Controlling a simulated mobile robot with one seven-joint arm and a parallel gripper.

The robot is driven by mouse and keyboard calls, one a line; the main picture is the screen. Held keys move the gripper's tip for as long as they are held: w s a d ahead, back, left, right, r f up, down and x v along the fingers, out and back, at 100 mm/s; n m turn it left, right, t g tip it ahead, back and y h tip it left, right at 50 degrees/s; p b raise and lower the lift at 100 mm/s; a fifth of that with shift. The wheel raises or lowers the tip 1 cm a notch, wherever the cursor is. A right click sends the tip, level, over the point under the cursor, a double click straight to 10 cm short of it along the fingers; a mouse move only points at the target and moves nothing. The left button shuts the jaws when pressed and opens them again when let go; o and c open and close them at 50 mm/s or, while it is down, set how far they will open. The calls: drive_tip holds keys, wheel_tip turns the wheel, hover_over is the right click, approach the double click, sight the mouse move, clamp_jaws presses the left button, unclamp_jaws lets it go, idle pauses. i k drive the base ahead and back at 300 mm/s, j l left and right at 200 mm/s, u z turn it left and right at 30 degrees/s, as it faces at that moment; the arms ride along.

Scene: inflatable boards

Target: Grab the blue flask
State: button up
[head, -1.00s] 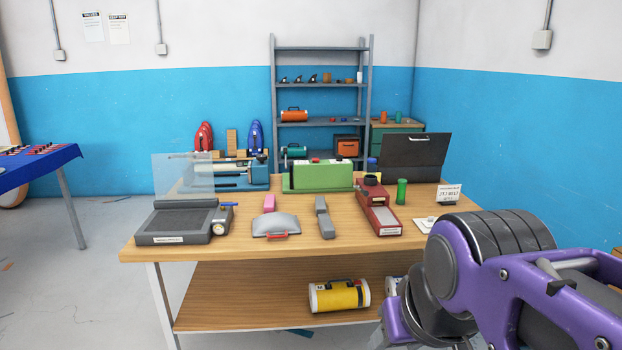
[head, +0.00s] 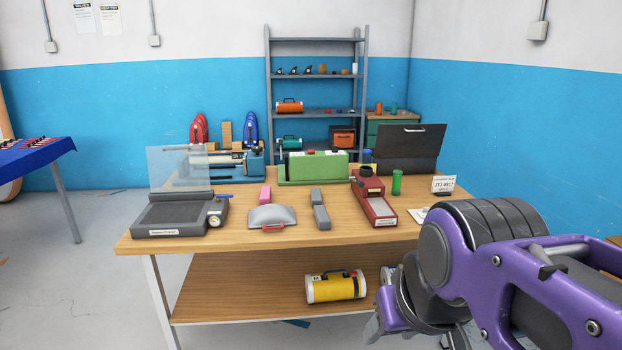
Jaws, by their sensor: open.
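A small blue cylinder (head: 367,156), which looks like the blue flask, stands toward the back right of the wooden workbench (head: 270,240). The red device in front of it hides its lower part. My gripper (head: 378,326) hangs low at the bench's front right, partly behind my purple arm. It is open, with nothing seen in it, and is well apart from the blue cylinder, nearer and lower. Its fingertips show only in part.
The red device (head: 372,198), a green cylinder (head: 397,182), a white sign (head: 443,184) and a dark open case (head: 410,148) surround the blue cylinder. A green machine (head: 313,166) is to its left. A yellow canister (head: 335,287) lies on the lower shelf.

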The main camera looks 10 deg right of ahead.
sight(367, 154)
drive_tip(key=i+l, duration=0.35)
drive_tip(key=i, duration=0.15)
drive_tip(key=i+l, duration=0.35)
drive_tip(key=i, duration=0.15)
